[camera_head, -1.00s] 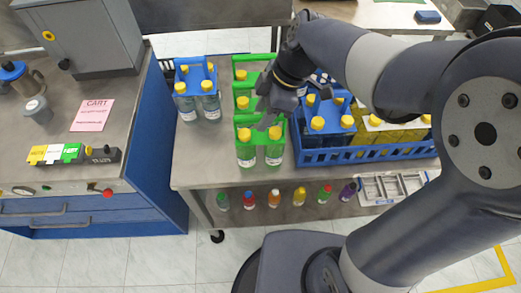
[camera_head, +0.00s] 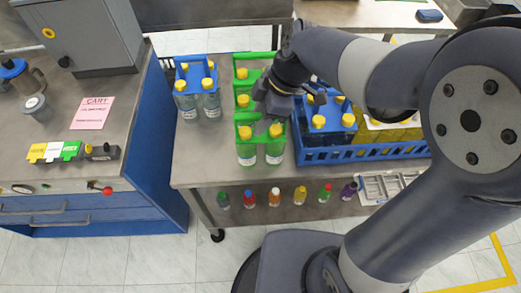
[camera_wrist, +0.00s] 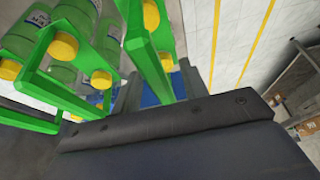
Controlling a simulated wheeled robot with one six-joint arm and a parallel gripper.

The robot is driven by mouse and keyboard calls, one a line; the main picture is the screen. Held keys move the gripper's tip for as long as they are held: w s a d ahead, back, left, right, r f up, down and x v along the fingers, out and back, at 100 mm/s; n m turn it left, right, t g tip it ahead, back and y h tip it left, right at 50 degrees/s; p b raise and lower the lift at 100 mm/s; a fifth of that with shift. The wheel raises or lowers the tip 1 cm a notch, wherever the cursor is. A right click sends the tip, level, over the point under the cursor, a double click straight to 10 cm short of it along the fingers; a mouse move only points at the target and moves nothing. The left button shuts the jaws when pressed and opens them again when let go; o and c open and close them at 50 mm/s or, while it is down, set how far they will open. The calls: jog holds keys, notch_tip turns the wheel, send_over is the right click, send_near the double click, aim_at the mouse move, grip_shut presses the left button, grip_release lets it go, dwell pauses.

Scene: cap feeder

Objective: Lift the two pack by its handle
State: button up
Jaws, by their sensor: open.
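A green two pack (camera_head: 246,142) with two yellow-capped bottles stands upright at the front of the cart table, its handle on top. More green carriers (camera_head: 242,88) stand behind it, and a blue two pack (camera_head: 183,88) stands to the left. My gripper (camera_head: 268,118) is open just above the front green pack's handle, hiding part of it; I cannot tell if they touch.
A blue crate (camera_head: 365,150) of yellow-capped bottles stands close to the right. Small coloured bottles (camera_head: 275,197) stand on the lower shelf. The bench (camera_head: 60,90) at the left holds a grey box and a pink sign. The table between the blue and green packs is clear.

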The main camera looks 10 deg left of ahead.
jog(key=shift+c, duration=0.3)
grip_shut()
dwell(0.3)
dwell(0.3)
